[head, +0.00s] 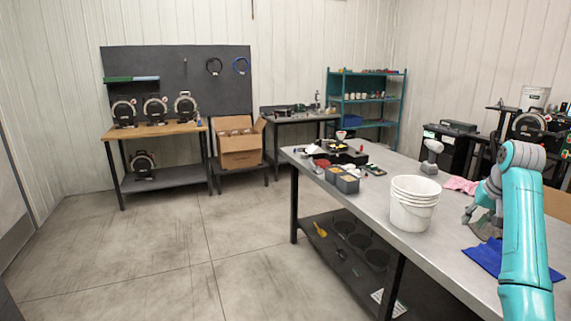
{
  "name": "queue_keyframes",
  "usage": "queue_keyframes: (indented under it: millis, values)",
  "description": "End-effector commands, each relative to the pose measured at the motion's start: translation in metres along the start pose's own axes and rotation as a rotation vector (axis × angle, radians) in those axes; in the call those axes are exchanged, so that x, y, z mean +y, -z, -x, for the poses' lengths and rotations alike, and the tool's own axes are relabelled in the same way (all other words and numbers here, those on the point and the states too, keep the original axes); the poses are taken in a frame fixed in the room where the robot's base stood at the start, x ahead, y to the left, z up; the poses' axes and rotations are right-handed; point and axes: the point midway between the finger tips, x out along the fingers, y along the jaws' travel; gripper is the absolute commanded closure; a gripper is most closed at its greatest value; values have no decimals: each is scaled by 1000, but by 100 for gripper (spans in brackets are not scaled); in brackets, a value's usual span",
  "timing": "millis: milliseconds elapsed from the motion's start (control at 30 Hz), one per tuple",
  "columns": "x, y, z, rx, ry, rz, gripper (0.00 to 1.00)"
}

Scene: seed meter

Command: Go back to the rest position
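My teal arm comes in from the lower right of the head view and reaches over the metal table (430,243). My gripper (472,213) is at its end, low over the table, to the right of the white buckets. It is small and partly hidden by my own arm, so its fingers cannot be made out clearly. A greyish thing shows close beside the gripper, and I cannot tell whether it is held.
Stacked white buckets (412,212) stand on the table, with a blue cloth (488,256) near my gripper and a pink cloth (461,185) behind. Grey bins (346,184) stand at the left. A wooden bench (155,130) and teal shelf (371,101) line the back. The floor at left is clear.

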Motion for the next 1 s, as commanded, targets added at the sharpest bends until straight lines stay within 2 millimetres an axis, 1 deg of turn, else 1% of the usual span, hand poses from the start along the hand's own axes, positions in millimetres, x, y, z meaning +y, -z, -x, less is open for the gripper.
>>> queue_keyframes:
  millis: [67, 367, 567, 667, 767, 867, 900, 967, 1000]
  values:
    - [-1, -1, -3, 0, 0, 1, 69]
    - [-7, -16, -37, 22, 4, 8, 69]
    - [-14, -32, -70, 45, 8, 16, 69]
    - [-18, -45, -92, 59, 10, 21, 69]
    - [-24, -62, -118, 78, 13, 29, 69]
    - [-32, -86, -151, 104, 18, 39, 69]
    - [-34, -98, -164, 115, 20, 43, 69]
    - [-40, -116, -184, 134, 23, 49, 69]
    - [-43, -128, -196, 148, 25, 54, 69]
